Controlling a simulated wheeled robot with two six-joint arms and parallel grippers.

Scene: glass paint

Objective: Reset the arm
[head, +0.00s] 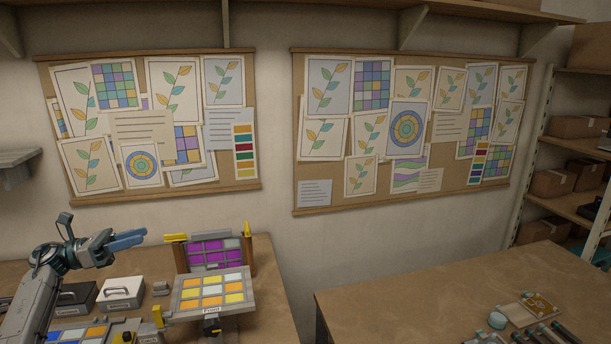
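My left arm comes in from the lower left. Its gripper (143,236) is raised above the left table and points right, with its blue fingers close together and nothing seen between them. It is apart from the glass panel (212,291) labelled "Front", which has yellow, white and orange panes and lies tilted at the table's front. Behind that, a panel with purple panes (208,253) stands upright in a holder. My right arm and gripper are not in view.
Two small boxes with handles, one black (76,296) and one white (121,293), stand below the gripper. A panel with blue and orange panes (78,333) lies at the lower left. The right table (420,300) is mostly clear, with tools (548,335) at its right.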

